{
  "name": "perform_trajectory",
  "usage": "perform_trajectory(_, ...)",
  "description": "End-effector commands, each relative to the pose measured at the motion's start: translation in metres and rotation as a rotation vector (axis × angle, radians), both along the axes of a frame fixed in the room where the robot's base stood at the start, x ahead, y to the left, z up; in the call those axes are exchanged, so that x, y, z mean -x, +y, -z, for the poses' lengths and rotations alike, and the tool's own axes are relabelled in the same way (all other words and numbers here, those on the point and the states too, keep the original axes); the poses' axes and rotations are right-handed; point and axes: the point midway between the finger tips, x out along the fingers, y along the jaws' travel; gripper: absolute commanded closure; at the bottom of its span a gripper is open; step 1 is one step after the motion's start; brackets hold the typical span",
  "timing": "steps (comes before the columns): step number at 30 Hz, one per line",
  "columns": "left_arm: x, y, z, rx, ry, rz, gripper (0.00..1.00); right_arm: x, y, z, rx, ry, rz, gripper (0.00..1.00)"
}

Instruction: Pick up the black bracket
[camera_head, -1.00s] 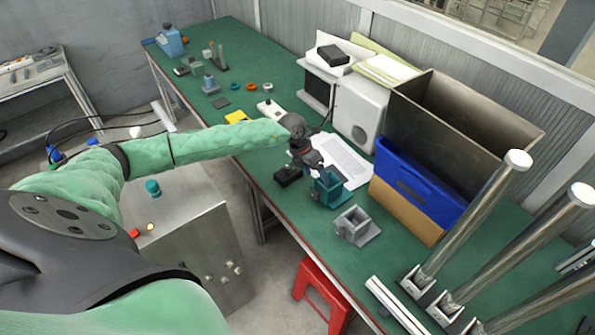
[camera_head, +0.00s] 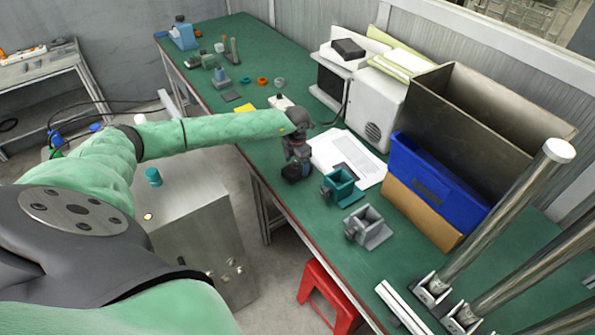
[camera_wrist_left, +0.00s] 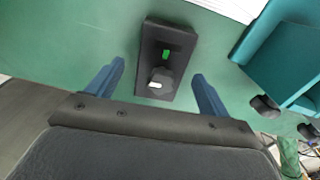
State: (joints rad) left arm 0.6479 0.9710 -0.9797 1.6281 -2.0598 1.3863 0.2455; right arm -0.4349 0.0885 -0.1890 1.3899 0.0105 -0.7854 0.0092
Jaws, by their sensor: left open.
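The black bracket (camera_head: 296,172) sits on the green table in the head view, directly under my left gripper (camera_head: 297,158), which partly hides it. The fingers are spread, with a gap on each side of the block. I cannot tell how far above the table they are. My right gripper is not in view.
A teal bracket (camera_head: 341,187) stands close to the right; it also shows in the left wrist view (camera_wrist_left: 290,62). A grey bracket (camera_head: 367,228) stands nearer the front. White paper (camera_head: 350,152) lies behind. A blue bin (camera_head: 432,187) and metal posts (camera_head: 500,220) are farther right.

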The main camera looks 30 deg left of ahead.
Motion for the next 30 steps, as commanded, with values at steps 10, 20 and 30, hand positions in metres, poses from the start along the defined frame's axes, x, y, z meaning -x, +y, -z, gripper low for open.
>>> perform_trajectory(10, -0.002, -0.001, 0.027, 0.000, -0.001, 0.000, 0.20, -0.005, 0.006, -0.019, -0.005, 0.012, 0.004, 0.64)
perform_trajectory(20, -0.002, -0.001, 0.027, 0.000, -0.001, -0.001, 0.51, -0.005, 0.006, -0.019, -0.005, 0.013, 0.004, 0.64)
perform_trajectory(30, -0.002, -0.001, 0.026, 0.000, -0.001, -0.001, 0.77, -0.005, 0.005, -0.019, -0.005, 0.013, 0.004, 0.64)
